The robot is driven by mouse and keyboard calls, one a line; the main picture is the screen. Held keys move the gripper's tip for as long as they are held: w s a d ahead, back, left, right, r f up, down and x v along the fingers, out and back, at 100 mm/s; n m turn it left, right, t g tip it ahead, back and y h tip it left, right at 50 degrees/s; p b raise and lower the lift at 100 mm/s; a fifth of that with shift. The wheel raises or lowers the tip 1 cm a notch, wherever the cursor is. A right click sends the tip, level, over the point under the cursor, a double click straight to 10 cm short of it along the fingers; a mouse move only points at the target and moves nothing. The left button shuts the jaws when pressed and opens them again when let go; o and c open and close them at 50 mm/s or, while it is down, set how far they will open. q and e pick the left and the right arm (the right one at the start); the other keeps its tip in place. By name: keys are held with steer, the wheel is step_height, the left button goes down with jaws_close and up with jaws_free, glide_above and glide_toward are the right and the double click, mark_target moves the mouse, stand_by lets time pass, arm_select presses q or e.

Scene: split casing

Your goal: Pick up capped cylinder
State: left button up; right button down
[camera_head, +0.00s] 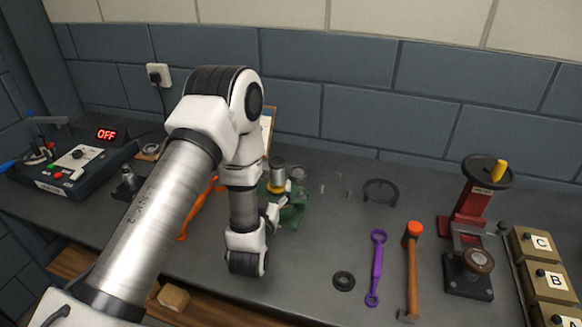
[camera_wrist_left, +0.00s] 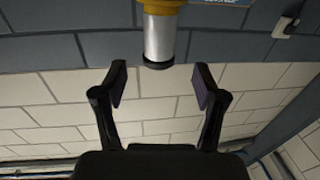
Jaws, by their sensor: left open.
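A silver capped cylinder (camera_head: 277,174) with a yellow collar (camera_head: 277,188) stands upright at a green fixture (camera_head: 292,213) near the middle of the bench. In the left wrist view the silver cylinder (camera_wrist_left: 159,40) hangs down from the top edge, its dark-rimmed end nearest my fingers. My left gripper (camera_wrist_left: 160,86) is open and empty. Its two fingers are spread to either side of the cylinder's line, with the cylinder's end just beyond the fingertips. In the head view my left gripper (camera_head: 272,212) is beside the green fixture, partly hidden by my wrist. My right gripper is not in view.
A red press (camera_head: 470,210) and lettered boxes (camera_head: 541,245) stand farther right. A control box (camera_head: 75,165) and OFF display (camera_head: 106,135) are left.

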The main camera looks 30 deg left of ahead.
mark_target(276, 174)
arm_select(q)
steer(key=shift+f, duration=0.4)
steer(key=p+x, duration=0.1)
steer(key=x, duration=0.1)
steer(key=p+x, duration=0.1)
steer(key=x, duration=0.1)
steer(key=p+x, duration=0.1)
steer(key=x, duration=0.2)
steer(key=shift+w+r+p, duration=0.15)
steer(key=shift+r+p, duration=0.25)
steer(key=shift+w, duration=0.15)
jaws_close()
